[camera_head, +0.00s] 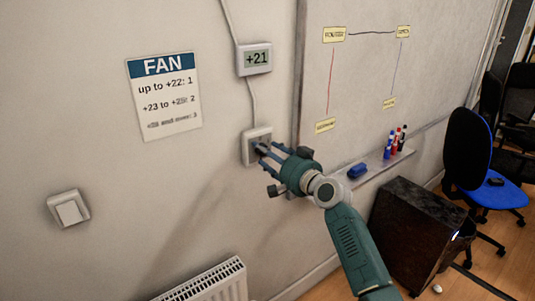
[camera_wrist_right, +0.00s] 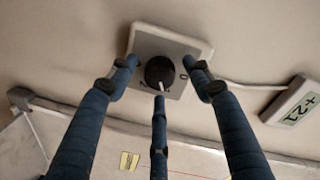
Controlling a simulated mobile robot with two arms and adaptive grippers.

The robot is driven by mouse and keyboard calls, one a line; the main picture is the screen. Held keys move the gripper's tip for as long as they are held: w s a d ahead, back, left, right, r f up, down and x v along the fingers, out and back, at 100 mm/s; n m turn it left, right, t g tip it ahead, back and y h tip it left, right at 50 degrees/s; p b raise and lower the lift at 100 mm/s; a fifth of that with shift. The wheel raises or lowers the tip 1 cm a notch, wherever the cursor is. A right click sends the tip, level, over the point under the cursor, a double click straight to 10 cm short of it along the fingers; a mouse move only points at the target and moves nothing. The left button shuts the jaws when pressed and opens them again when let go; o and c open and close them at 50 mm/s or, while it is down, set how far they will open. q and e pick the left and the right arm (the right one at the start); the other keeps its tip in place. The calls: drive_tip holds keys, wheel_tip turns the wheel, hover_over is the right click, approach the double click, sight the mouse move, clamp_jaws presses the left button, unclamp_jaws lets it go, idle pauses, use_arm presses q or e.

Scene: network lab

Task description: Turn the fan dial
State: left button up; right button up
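The fan dial is a round black knob (camera_wrist_right: 159,71) on a square grey-white wall plate. Its white pointer mark faces down in the right wrist view, and a "0" shows at its right. In the head view the plate (camera_head: 250,152) is partly hidden by my right gripper (camera_head: 266,151). The gripper's three blue fingers are spread around the knob in the wrist view (camera_wrist_right: 160,78), with gaps between fingertips and knob. A display (camera_head: 254,58) above reads +21. The FAN sign (camera_head: 164,97) reads up to +22: 1, +23 to +25: 2; its last line is blurred. My left gripper is out of view.
A light switch (camera_head: 69,209) is at the left and a radiator (camera_head: 210,284) below. A whiteboard (camera_head: 365,50) is to the right, its ledge holding markers (camera_head: 397,140) and a blue eraser (camera_head: 357,170). A black cabinet (camera_head: 415,230) and chairs (camera_head: 468,150) stand at the right.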

drive_tip(key=v, duration=1.2)
